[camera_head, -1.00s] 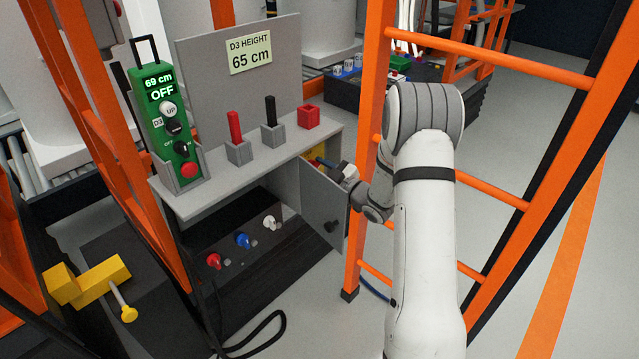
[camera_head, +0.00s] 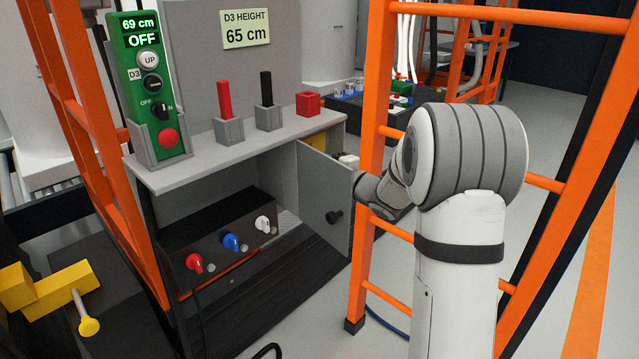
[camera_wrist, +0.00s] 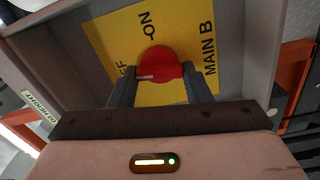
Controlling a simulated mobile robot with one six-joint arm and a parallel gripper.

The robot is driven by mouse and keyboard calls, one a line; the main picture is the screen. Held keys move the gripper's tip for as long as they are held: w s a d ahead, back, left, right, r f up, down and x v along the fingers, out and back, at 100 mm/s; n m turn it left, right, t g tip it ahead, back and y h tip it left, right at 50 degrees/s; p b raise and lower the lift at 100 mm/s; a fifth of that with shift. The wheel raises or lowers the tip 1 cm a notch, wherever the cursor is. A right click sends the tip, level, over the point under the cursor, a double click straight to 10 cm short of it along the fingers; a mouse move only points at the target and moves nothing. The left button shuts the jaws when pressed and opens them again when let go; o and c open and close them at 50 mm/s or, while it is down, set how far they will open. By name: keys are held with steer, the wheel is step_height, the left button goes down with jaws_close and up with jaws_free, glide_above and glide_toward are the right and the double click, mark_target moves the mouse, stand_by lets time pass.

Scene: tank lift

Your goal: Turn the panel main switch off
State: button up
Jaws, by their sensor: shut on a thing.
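The panel main switch (camera_wrist: 158,62) is a red round knob on a yellow plate (camera_wrist: 110,38) marked ON, MAIN B and a partly hidden OFF. It sits in a grey recess. My gripper (camera_wrist: 160,73) is shut on the knob, with one dark finger at each side. A pale line on the knob lies toward its left side, near the OFF lettering. In the head view a sliver of the yellow plate (camera_head: 317,144) shows behind the grey door; the knob and my fingers are hidden there.
The grey cabinet door (camera_head: 322,205) stands open beside my arm. An orange ladder frame (camera_head: 375,110) rises close to the arm. A green control box (camera_head: 150,85) reads 69 cm and OFF; a sign (camera_head: 245,28) reads 65 cm. Red, blue and white knobs (camera_head: 230,242) sit below.

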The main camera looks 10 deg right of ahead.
steer(key=shift+n+b, duration=1.1)
steer(key=shift+b, duration=0.25)
steer(key=shift+r, duration=0.1)
steer(key=o, duration=1)
steer(key=p+v, duration=0.2)
steer(key=v, duration=0.5)
steer(key=shift+s+d, duration=0.25)
